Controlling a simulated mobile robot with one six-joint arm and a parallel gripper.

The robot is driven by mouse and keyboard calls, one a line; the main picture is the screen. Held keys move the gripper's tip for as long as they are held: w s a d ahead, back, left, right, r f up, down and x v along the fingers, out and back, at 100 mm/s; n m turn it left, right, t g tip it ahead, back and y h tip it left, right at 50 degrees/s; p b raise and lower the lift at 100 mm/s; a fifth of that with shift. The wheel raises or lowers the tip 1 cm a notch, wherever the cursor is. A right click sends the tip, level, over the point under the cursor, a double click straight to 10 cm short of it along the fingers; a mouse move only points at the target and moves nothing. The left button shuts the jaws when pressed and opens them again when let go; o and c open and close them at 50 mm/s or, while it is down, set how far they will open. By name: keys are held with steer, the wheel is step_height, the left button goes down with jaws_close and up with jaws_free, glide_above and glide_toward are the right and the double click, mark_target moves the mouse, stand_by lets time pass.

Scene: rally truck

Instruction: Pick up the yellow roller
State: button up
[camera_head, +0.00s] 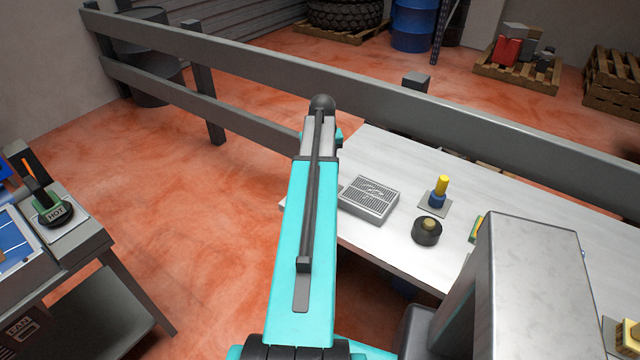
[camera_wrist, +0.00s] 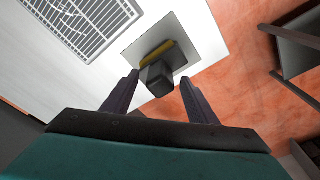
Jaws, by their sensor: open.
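The yellow roller (camera_head: 442,185) stands upright on a blue base (camera_head: 436,201), on a grey square plate (camera_head: 426,209) on the white table. In the wrist view, a yellow piece (camera_wrist: 156,54) with a dark blocky part (camera_wrist: 157,79) appears over the grey plate (camera_wrist: 133,54); I take it for the roller and its base. My gripper (camera_wrist: 160,79) is open, its two dark fingers spread on either side of the dark part in the picture. I cannot tell the distance between them. My arm hides the gripper in the head view.
On the white table (camera_head: 390,158), a grilled grey box (camera_head: 369,199) lies left of the plate and a round black piece (camera_head: 427,231) in front. A grey rail (camera_head: 480,113) runs behind the table. A large grey block (camera_head: 525,285) stands at right.

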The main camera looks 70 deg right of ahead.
jaws_close()
steer(key=shift+r, duration=0.2)
stand_by(0.5)
steer(key=shift+r+b, duration=0.95)
steer(key=shift+r, duration=0.65)
steer(key=s+a+r+b, duration=0.1)
steer(key=s+a+b, duration=0.3)
steer(key=s+a, duration=0.6)
steer(key=shift+a+r, duration=0.25)
steer(key=shift+a, duration=0.95)
